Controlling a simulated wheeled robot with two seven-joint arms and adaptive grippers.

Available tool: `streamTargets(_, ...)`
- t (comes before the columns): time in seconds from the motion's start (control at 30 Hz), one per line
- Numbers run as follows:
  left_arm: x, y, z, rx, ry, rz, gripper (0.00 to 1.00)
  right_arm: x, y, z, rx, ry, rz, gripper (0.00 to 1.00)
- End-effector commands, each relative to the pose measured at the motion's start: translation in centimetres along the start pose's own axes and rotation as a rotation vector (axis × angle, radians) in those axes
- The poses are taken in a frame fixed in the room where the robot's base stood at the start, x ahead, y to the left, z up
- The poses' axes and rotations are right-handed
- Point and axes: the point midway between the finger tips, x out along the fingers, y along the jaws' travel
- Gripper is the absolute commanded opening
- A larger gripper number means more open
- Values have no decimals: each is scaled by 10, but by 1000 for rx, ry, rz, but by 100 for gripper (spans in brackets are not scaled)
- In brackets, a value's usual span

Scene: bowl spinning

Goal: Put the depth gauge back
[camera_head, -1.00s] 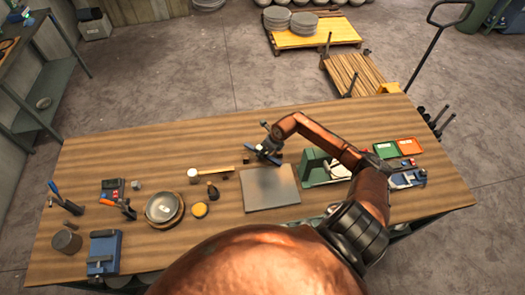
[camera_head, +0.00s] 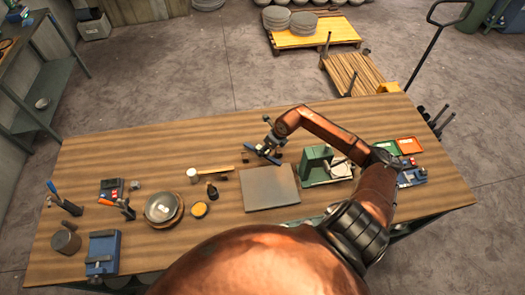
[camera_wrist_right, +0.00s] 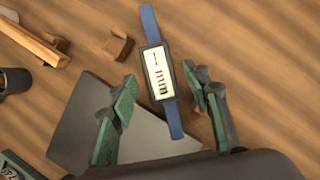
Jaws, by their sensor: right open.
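The depth gauge appears to be the blue bar with a dark-framed white scale (camera_wrist_right: 159,75) in the right wrist view, lying on the wooden table (camera_head: 330,126). In the head view its blue part (camera_head: 254,152) shows beside my right gripper (camera_head: 268,152), just behind the grey plate. My right gripper (camera_wrist_right: 164,105) is open, its green-padded fingers on either side of the gauge's bar and apart from it. I cannot tell how high the fingers are above the table. My left gripper is not in view.
The grey plate (camera_head: 270,187) lies in front of the gauge. A small wooden block (camera_wrist_right: 117,45) and a hammer (camera_head: 210,172) lie to the left. A green machine or holder (camera_head: 315,165) stands right, under my forearm. Green (camera_head: 385,148) and orange (camera_head: 409,145) trays lie farther right.

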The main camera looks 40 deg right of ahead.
Motion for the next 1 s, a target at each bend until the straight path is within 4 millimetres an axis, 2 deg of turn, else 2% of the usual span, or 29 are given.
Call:
streamTargets(0.2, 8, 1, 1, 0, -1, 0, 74, -46, -1, -1, -3, 1, -4, 44)
streamTargets(0.4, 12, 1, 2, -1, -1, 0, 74, -72, -1, -1, -1, 2, -2, 44)
streamTargets(0.6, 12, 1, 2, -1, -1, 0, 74, -80, 0, -1, 0, 1, 0, 44)
streamTargets(1.0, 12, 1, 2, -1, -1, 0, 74, -80, 0, 0, 0, 1, 0, 44)
